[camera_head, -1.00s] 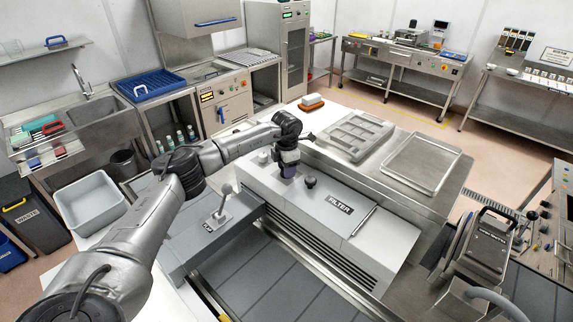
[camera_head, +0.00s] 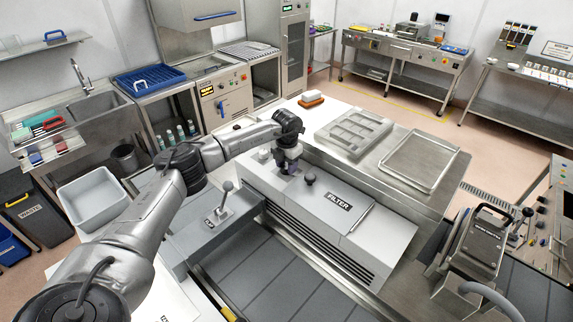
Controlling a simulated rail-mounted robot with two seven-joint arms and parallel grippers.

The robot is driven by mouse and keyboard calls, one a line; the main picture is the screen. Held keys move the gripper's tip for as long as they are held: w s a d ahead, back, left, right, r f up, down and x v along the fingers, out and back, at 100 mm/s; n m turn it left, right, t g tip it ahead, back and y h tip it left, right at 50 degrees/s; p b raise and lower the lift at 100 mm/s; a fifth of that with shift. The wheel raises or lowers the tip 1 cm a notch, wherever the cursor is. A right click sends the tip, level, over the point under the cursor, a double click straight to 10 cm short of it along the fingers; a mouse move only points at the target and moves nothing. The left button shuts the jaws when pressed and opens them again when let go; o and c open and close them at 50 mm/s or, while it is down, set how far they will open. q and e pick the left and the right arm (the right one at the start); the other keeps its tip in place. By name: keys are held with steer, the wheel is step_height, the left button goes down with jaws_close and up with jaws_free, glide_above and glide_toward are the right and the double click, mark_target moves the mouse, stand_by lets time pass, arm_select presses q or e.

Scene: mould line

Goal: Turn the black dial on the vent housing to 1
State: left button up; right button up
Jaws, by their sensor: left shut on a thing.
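The vent housing (camera_head: 265,182) is the long pale grey box with a slotted front, in the middle of the head view. My left gripper (camera_head: 287,168) points down onto its top, to the left of the FILTER lid. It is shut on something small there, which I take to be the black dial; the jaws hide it. The dial's marks and pointer cannot be read. A round black knob (camera_head: 310,180) stands just right of the gripper, apart from it. My right gripper is out of view.
The FILTER lid (camera_head: 345,215) and a small grey knob (camera_head: 263,156) are also on the housing. A lever (camera_head: 227,186) stands up to the left, under my left arm.

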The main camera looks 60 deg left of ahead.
arm_select(q)
steer(key=o, duration=0.9)
steer(key=shift+r, duration=0.1)
steer(key=shift+r+b, duration=1.4)
steer(key=shift+r, duration=5.45)
steer(key=shift+w, duration=0.1)
